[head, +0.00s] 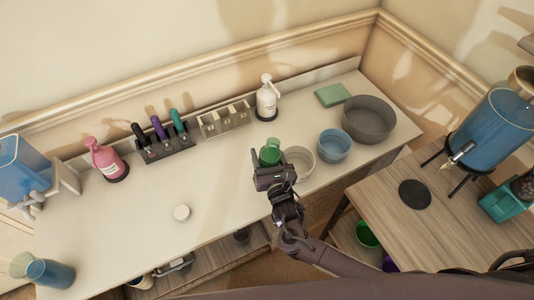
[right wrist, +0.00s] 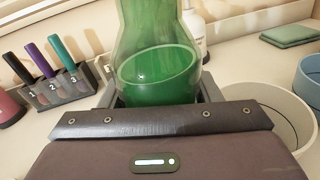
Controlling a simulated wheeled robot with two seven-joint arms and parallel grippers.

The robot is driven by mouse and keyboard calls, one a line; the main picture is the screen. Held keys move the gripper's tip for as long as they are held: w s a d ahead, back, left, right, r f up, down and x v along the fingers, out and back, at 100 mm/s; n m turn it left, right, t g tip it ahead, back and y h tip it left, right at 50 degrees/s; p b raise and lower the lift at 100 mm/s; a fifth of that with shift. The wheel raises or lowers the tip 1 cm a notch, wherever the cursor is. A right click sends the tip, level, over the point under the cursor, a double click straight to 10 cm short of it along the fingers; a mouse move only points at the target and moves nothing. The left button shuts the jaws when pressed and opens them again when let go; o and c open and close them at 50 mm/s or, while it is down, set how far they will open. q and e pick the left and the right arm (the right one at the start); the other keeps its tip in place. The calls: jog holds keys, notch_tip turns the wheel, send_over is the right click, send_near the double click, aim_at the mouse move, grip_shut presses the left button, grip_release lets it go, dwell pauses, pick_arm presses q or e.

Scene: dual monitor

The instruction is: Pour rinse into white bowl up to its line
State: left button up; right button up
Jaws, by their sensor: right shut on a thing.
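My right gripper (head: 268,166) is shut on a green see-through cup (head: 270,153) and holds it at the left side of the white bowl (head: 300,150). In the right wrist view the green cup (right wrist: 160,40) stands between the fingers (right wrist: 157,97). A darker green oval shows inside the cup; I cannot tell whether it is a liquid surface or the base. The white bowl's rim (right wrist: 292,112) shows at the right of that view, partly behind the gripper. My left gripper is not in view.
A blue bowl (head: 334,145) and a larger grey bowl (head: 369,120) stand right of the white bowl. Behind are a white pump bottle (head: 267,101), a beige rack (head: 223,120) and a pen holder (head: 165,148). A blue dispenser (head: 497,125) stands on the side table. The counter's left middle is mostly clear.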

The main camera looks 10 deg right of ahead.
jog(key=shift+f+m+b, duration=0.4)
jog(key=shift+f+m, duration=0.2)
jog(key=shift+f, duration=0.15)
jog(key=m, duration=0.1)
jog(key=m+p, duration=0.1)
jog(key=m, duration=0.1)
jog(key=m+g+p, duration=0.1)
jog(key=m, duration=0.1)
jog(key=shift+w+d+f+y, duration=0.1)
jog(key=shift+d+f+y, duration=0.15)
jog(key=shift+y, duration=0.15)
jog(key=shift+a+f+m+y, duration=0.15)
jog(key=shift+a+m, duration=0.1)
jog(key=shift+m, duration=0.45)
jog(key=shift+a+f+m+y, duration=0.15)
jog(key=shift+a+m, duration=0.1)
jog(key=shift+m, duration=0.45)
jog(key=shift+s+a+r+m+g+p, duration=0.1)
jog(key=shift+s+a+m+g+p, duration=0.05)
jog(key=shift+m, duration=0.35)
jog(key=shift+s+a+r+m+g+p, duration=0.1)
jog(key=shift+m+g+p, duration=0.05)
jog(key=shift+m, duration=0.35)
jog(key=shift+r, duration=0.15)
jog(key=shift+r+m+p, duration=0.3)
jog(key=shift+m+p, duration=0.15)
jog(key=shift+m, duration=0.05)
jog(key=shift+r+m+y+p, duration=0.3)
jog(key=shift+r+m+p, duration=0.1)
jog(key=shift+m+p, duration=0.1)
